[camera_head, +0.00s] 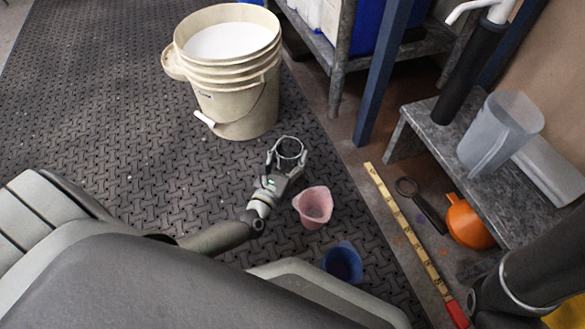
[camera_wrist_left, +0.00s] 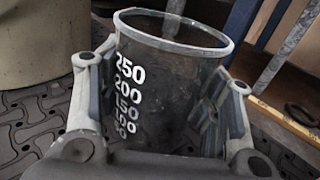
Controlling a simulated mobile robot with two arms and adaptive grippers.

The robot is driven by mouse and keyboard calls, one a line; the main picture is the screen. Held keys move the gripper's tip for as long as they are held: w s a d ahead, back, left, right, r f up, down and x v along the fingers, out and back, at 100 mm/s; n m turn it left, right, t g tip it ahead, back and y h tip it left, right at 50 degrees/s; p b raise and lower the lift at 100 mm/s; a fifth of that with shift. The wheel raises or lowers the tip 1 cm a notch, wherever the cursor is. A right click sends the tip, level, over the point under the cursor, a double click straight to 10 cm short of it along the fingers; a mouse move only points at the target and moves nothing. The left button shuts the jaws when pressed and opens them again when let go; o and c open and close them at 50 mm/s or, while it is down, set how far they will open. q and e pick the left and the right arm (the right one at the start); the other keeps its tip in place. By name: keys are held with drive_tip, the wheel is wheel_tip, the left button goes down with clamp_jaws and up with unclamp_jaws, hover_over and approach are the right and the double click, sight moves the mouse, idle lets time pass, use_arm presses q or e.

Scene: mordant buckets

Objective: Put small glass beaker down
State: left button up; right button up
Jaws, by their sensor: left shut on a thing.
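The small glass beaker (camera_wrist_left: 165,85) is clear, with white markings up to 250 on its side. My left gripper (camera_head: 283,158) is shut on the beaker, with one finger on each side of it in the left wrist view. In the head view the beaker's round rim (camera_head: 291,142) shows between the fingers, over the dark textured mat (camera_head: 110,110). I cannot tell whether its base touches the mat. My right gripper is not in view; only part of my right arm shows at the lower right.
A large cream bucket (camera_head: 238,100) with white contents stands behind the gripper. A pink cup (camera_head: 313,207) and a blue cup (camera_head: 343,262) are close on the right. A yellow ruler (camera_head: 410,235), an orange funnel (camera_head: 467,224) and a grey bench (camera_head: 500,200) are farther right. Mat left of the gripper is clear.

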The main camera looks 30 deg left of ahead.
sight(293, 164)
use_arm(q)
drive_tip(key=shift+w+d+f, duration=0.1)
drive_tip(key=shift+w+f, duration=0.15)
drive_tip(key=shift+f, duration=0.05)
drive_tip(key=f+b, duration=0.3)
drive_tip(key=b, duration=0.1)
drive_tip(key=shift+w+d+f, duration=0.15)
drive_tip(key=shift+w+f, duration=0.1)
drive_tip(key=shift+f, duration=0.15)
drive_tip(key=shift+r, duration=0.1)
drive_tip(key=o, duration=1.1)
